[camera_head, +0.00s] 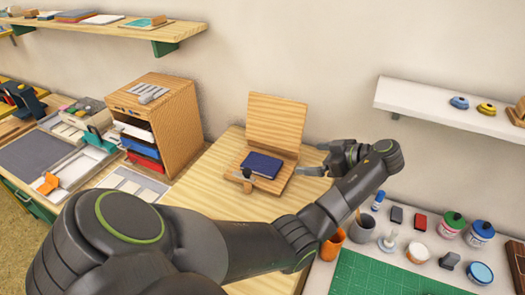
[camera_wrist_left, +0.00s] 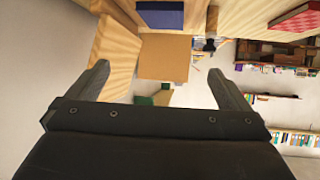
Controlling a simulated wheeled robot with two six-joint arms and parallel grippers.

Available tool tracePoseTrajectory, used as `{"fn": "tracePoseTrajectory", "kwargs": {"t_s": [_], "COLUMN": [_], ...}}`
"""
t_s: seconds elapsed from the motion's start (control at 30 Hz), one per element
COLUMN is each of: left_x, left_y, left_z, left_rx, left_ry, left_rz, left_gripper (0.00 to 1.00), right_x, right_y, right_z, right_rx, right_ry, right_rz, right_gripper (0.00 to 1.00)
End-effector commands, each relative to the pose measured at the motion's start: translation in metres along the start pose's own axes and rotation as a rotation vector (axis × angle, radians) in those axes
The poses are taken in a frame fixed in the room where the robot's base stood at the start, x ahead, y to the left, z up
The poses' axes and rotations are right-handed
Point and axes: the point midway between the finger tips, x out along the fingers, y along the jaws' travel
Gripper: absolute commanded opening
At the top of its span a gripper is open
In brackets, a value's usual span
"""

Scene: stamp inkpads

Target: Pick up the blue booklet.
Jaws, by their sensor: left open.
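The blue booklet (camera_head: 262,164) lies flat on the ledge of a wooden stand (camera_head: 276,118) with a tilted back panel. My left gripper (camera_head: 311,160) is just right of the stand, pointing left, apart from the booklet. In the left wrist view, the blue booklet (camera_wrist_left: 160,14) shows at the top edge, partly cut off. There the left gripper's fingers (camera_wrist_left: 160,69) are spread wide with nothing between them. My right gripper is not in view.
A wooden cabinet (camera_head: 182,110) with coloured trays stands left of the stand. A small wooden piece with a dark knob (camera_head: 247,174) is at the ledge's front. Cups, tins and a green mat (camera_head: 370,276) lie right. A white shelf (camera_head: 440,108) hangs above them.

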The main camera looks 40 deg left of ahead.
Motion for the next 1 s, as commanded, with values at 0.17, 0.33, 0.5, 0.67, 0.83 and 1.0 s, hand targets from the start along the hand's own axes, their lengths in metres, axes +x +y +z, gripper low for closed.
{"fn": "tracePoseTrajectory", "kwargs": {"t_s": [0.17,0.33,0.5,0.67,0.83,1.0], "left_x": [0.012,0.02,0.043,0.066,0.09,0.118], "left_y": [0.0,0.0,0.0,0.0,0.0,-0.001], "left_z": [0.022,0.026,0.028,0.028,0.027,0.02], "left_rx": [0.0,-0.002,-0.003,-0.002,-0.002,0.001], "left_ry": [0.0,0.001,0.002,0.002,0.002,0.003], "left_rz": [0.0,-0.001,-0.002,-0.001,-0.001,-0.003], "left_gripper": [1.0,1.0,1.0,1.0,1.0,1.0], "right_x": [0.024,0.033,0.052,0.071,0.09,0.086], "right_y": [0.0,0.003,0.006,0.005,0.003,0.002], "right_z": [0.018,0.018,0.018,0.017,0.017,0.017], "right_rx": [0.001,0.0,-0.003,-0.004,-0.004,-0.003], "right_ry": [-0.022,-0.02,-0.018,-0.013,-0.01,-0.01], "right_rz": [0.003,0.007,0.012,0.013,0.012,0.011], "right_gripper": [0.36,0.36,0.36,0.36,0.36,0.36]}}
